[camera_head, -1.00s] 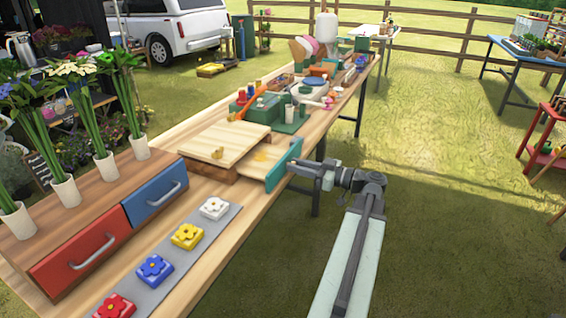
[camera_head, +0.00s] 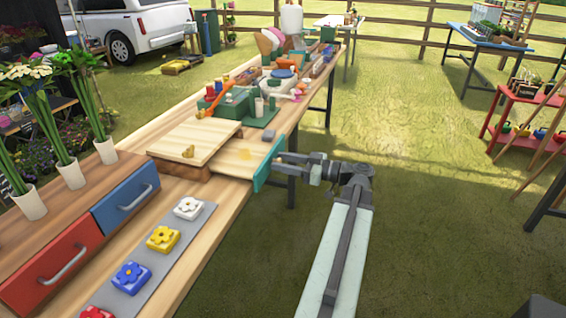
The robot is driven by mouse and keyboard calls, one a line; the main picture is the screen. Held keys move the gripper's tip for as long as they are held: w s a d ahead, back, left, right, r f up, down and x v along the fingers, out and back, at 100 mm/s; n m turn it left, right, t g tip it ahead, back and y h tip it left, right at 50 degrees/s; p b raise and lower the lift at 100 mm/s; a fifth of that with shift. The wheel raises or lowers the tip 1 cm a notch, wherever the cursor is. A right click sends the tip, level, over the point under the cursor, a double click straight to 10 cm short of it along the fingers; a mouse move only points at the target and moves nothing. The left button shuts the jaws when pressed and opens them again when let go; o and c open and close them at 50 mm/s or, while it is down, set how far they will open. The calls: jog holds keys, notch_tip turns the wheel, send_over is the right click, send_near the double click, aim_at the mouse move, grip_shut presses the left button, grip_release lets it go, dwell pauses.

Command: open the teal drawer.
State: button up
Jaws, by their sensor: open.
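The teal drawer (camera_head: 268,164) stands pulled out to the right from a low wooden box (camera_head: 180,169). Its pale wooden inside shows between the box and the teal front, with a small yellow patch (camera_head: 244,154) in it. My gripper (camera_head: 280,166) is open at the outer side of the teal front, its fingers pointing left at it. I cannot tell whether the fingers touch the front or a handle there; any handle is hidden.
A pale board (camera_head: 195,141) lies on the box. Left are a red drawer (camera_head: 50,268), a blue drawer (camera_head: 126,198) and flower blocks on a grey strip (camera_head: 195,228). Tools and containers crowd the table's far end. Grass right of the table is open.

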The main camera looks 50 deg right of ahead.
jog(key=v, duration=0.8)
jog(key=shift+w, duration=0.1)
